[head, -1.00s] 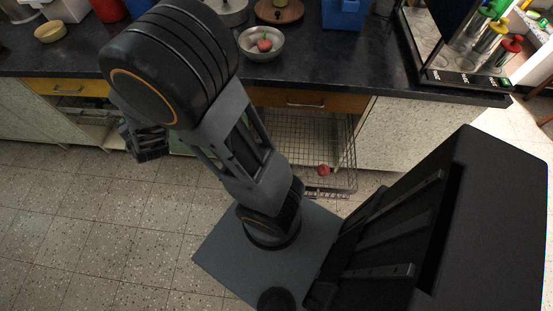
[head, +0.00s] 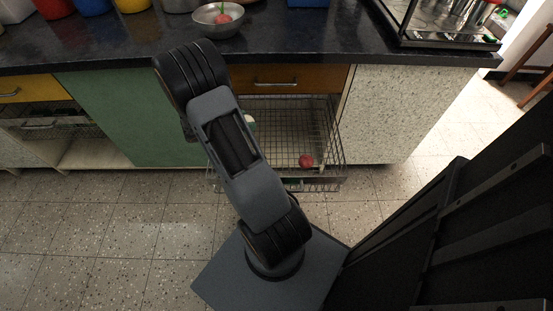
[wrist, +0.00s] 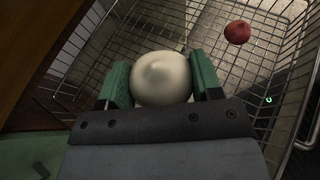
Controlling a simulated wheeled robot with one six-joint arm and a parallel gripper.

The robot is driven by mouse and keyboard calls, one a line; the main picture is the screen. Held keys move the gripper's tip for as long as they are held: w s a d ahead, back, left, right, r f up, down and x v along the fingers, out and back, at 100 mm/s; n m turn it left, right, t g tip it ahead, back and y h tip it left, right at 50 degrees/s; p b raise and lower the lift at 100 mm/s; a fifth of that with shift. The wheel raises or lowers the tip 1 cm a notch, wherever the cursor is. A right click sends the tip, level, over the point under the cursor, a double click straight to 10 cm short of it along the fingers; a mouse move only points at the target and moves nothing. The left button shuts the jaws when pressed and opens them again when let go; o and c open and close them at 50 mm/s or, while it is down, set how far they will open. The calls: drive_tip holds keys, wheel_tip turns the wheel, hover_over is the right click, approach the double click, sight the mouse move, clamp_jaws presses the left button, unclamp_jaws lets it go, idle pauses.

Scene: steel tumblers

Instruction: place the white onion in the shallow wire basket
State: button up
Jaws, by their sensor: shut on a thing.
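The white onion (wrist: 160,80) is between the two green fingers of my gripper (wrist: 162,82) in the wrist view, and the gripper is shut on it. The wire basket (wrist: 120,38) lies beneath and around the onion in that view. In the head view the basket (head: 322,125) is pulled out under the counter. A sliver of the onion (head: 250,121) shows beside my arm there, and my gripper is hidden behind the arm. I cannot tell whether the onion touches the basket floor.
A red, round item (wrist: 237,32) lies in the basket, and it also shows in the head view (head: 306,160). A steel bowl (head: 218,20) stands on the dark counter (head: 300,52) above. The basket floor between onion and red item is clear.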

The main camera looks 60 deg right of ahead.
wheel_tip(320, 180, down, 4)
drive_tip(key=s+d+m+g+y+b, duration=0.1)
drive_tip(key=s+d+m+g+b, duration=0.1)
drive_tip(key=s, duration=0.1)
drive_tip(key=b, duration=0.5)
hover_over(283, 139)
drive_tip(key=f, duration=0.8)
drive_tip(key=shift+a+f, duration=0.2)
drive_tip(key=shift+a, duration=0.15)
drive_tip(key=shift+d+f, duration=0.25)
drive_tip(key=shift+f, duration=0.15)
drive_tip(key=shift+d+f+b, duration=0.15)
drive_tip(key=shift+f+b, duration=1.05)
drive_tip(key=shift+f, duration=0.4)
